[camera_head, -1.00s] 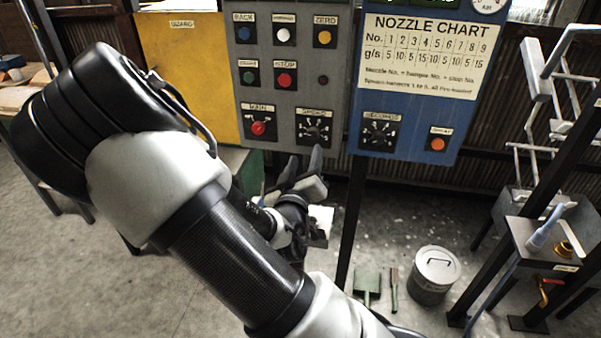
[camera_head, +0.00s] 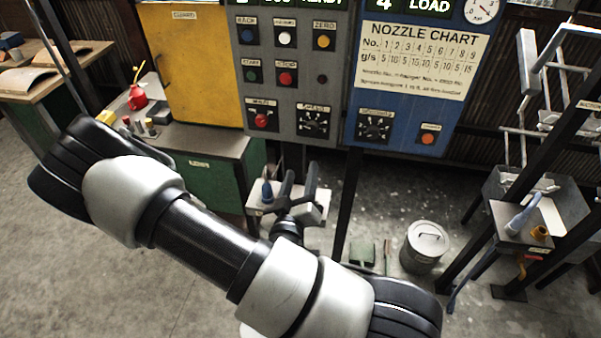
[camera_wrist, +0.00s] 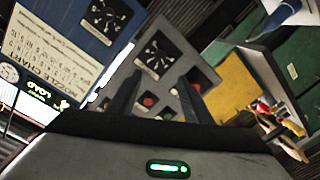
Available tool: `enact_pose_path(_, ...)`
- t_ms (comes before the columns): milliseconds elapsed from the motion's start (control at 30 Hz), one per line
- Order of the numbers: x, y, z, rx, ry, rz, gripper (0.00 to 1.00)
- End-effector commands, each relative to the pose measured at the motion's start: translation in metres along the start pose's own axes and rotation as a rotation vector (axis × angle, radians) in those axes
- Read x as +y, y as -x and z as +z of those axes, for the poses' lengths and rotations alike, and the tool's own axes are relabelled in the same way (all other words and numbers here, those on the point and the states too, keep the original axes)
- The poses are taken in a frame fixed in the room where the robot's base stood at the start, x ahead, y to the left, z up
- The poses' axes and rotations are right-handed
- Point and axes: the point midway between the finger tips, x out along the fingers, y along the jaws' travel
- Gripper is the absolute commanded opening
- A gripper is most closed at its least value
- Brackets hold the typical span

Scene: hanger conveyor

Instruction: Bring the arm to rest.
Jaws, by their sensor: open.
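My gripper (camera_head: 298,184) is open and empty, low in front of the control panels in the head view. Its two dark fingers stand apart and point up and away. In the wrist view my gripper's fingers (camera_wrist: 158,95) reach toward the grey panel, with nothing between them. My arm crosses the lower left of the head view, its elbow out to the left. I cannot see the gripper touching anything. A small pale stand (camera_head: 312,212) with a blue-tipped item shows behind the gripper, partly hidden by it.
The grey button panel (camera_head: 290,100) and blue panel (camera_head: 400,128) stand ahead. A green cabinet (camera_head: 215,175) with a red can (camera_head: 137,97) is left. A lidded bucket (camera_head: 424,247) and a rack with a blue-handled nozzle (camera_head: 524,215) are right. Floor at lower left is clear.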

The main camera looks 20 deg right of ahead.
Motion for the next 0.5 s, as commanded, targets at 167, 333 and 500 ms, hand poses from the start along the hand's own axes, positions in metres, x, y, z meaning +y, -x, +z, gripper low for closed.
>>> enact_pose_path(167, -0.0004, -0.0002, 0.0001, 0.000, 0.000, -0.001, 0.46)
enact_pose_path(333, -0.0004, -0.0004, 0.0001, -0.002, -0.002, -0.001, 0.46)
enact_pose_path(500, -0.0088, -0.0040, 0.0082, -0.115, -0.090, -0.024, 0.46)
